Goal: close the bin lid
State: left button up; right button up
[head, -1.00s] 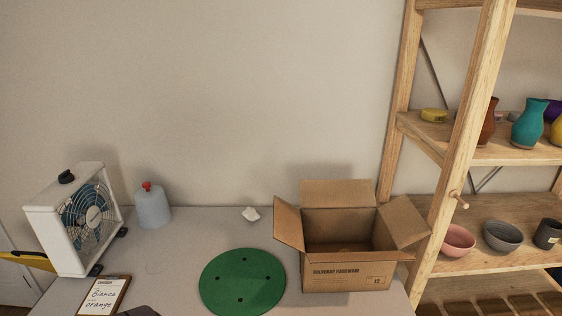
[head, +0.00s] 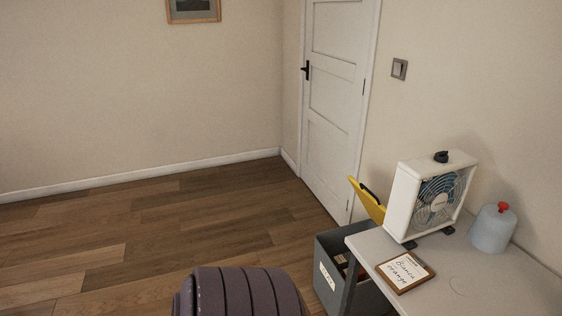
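The grey bin (head: 325,270) stands on the floor against the left end of the table. Its yellow lid (head: 367,203) is open and tilted up at the back, with a dark handle on it. A white label shows on the bin's side. Some contents show inside the bin, too small to make out. The table hides part of the bin's right side. Neither of my grippers is in view.
A white door (head: 335,105) is behind the bin. The wooden floor (head: 150,235) to the left is clear.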

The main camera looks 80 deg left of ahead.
aim_at(377, 211)
jog(key=u, duration=1.8)
jog(key=z, duration=0.35)
jog(key=i+j+z, duration=0.15)
jog(key=z, duration=0.15)
jog(key=i+j+z, duration=0.15)
jog(key=j+z, duration=0.45)
jog(key=i+j, duration=0.05)
jog(key=j, duration=0.05)
